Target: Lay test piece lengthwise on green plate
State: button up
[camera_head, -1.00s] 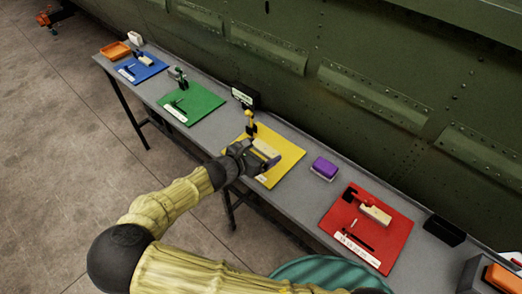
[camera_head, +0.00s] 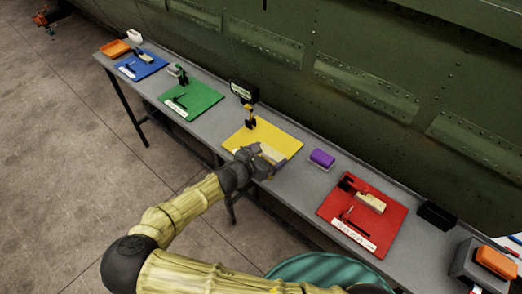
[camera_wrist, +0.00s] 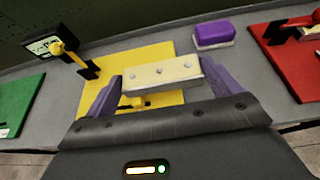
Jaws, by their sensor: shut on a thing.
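A purple block (camera_head: 322,158) and red plate (camera_head: 350,213) lie to the right, a blue plate (camera_head: 139,66) far left. The fuselage wall (camera_head: 300,60) borders the bench.

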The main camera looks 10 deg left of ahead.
jog(key=shift+n+t+y, duration=0.4)
jog(key=shift+n+y, duration=0.1)
jog(key=d+f+p, duration=0.1)
jog(key=d, duration=0.1)
jog(key=w+d+f+p, duration=0.1)
jog(key=d, duration=0.1)
jog(key=d+f+p, duration=0.1)
jog(key=d, duration=0.1)
jog(key=shift+w+d+f, duration=0.15)
jog(key=shift+w+d, duration=0.05)
jog(key=shift+w, duration=0.15)
jog(key=d+p, duration=0.1)
jog(key=d, duration=0.1)
jog(key=w+d+n+y+p, duration=0.1)
jog(key=d, duration=0.1)
jog(key=d+y+p, duration=0.1)
jog(key=d, duration=0.1)
jog(key=shift+w+n+t, duration=0.2)
jog(key=shift+n+t, duration=0.2)
jog(key=d+r+n+y+p, duration=0.3)
jog(key=d+r, duration=0.5)
jog(key=d, duration=0.3)
jog(key=shift+r+y+p, duration=0.3)
jog(key=shift+p, duration=0.6)
